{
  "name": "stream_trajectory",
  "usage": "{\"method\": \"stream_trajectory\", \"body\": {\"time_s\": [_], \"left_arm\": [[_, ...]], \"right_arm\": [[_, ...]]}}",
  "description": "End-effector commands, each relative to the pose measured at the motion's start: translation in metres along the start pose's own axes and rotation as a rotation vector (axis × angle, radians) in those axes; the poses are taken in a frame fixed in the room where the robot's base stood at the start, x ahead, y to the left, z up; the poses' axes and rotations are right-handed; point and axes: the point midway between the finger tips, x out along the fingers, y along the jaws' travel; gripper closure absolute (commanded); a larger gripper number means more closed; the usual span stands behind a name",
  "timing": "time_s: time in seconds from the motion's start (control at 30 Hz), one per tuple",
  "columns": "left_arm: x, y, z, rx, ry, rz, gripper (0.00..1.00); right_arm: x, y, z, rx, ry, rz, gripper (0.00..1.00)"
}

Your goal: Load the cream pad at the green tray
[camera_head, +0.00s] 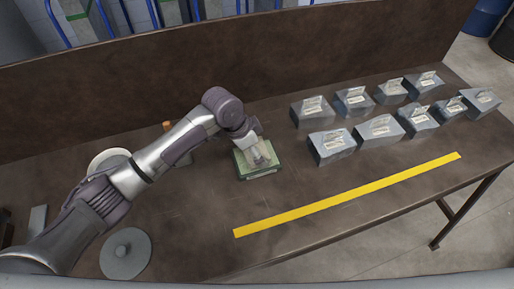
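My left gripper (262,158) points down over the green tray (241,168) near the middle of the table. Its fingers cover the centre of the tray. A pale, cream-coloured surface shows around the fingertips within the green edges, but I cannot tell where the cream pad ends and the tray begins. Whether the fingers are shut on the pad is too small to tell. My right gripper is not in view.
Several grey metal duct pieces (331,145) with labels stand in two rows at the right. A yellow strip (345,195) runs along the front. A grey knobbed disc (124,262) lies front left. A brown panel (300,55) closes the back. The table between tray and strip is clear.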

Motion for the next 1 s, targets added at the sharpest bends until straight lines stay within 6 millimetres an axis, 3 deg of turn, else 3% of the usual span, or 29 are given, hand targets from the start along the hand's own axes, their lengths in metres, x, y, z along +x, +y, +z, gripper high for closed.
{"method": "stream_trajectory", "body": {"time_s": [1.0], "left_arm": [[0.0009,0.0002,0.0004,0.000,0.000,0.000,0.35]], "right_arm": [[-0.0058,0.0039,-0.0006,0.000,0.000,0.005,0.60]]}}
